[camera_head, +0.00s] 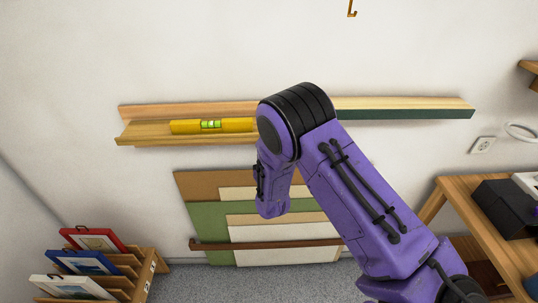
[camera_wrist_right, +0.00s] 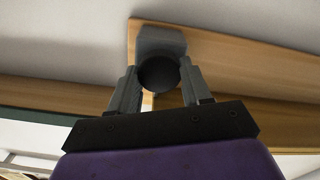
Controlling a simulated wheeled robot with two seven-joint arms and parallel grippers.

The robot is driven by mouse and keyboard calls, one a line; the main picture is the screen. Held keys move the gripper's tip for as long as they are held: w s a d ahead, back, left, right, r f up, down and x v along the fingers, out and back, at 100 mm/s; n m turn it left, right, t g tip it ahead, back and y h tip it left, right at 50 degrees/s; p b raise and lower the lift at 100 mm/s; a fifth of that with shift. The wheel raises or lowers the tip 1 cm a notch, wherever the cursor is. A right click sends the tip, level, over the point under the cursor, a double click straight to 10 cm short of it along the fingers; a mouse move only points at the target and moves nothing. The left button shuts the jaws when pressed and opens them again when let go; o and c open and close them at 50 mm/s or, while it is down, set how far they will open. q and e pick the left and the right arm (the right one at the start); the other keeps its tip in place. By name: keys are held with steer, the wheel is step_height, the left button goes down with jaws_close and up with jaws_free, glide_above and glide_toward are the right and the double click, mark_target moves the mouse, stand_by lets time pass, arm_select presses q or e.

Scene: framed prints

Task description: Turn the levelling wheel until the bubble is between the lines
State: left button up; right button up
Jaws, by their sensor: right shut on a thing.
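A yellow spirit level (camera_head: 188,127) lies on the wooden picture ledge (camera_head: 145,133) on the wall, in the head view. Its green vial (camera_head: 211,125) shows pale marks, but it is too small to tell where the bubble sits between the lines. In the right wrist view, my right gripper (camera_wrist_right: 158,69) is shut on a dark round levelling wheel (camera_wrist_right: 158,76), one finger on each side, under the ledge (camera_wrist_right: 235,50). My right arm covers the wheel, the gripper and the level's right end in the head view. My left gripper is in neither view.
A rack (camera_head: 135,275) with several small framed prints stands at lower left. A wooden table (camera_head: 485,225) with a black box (camera_head: 500,207) is at right. A hook (camera_head: 352,9) is above.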

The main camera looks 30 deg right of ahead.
steer(key=o, duration=1)
steer(key=shift+o, duration=0.2)
steer(key=b+v, duration=0.3)
steer(key=v, duration=0.7)
steer(key=shift+s, duration=0.15)
steer(key=shift+a, duration=0.15)
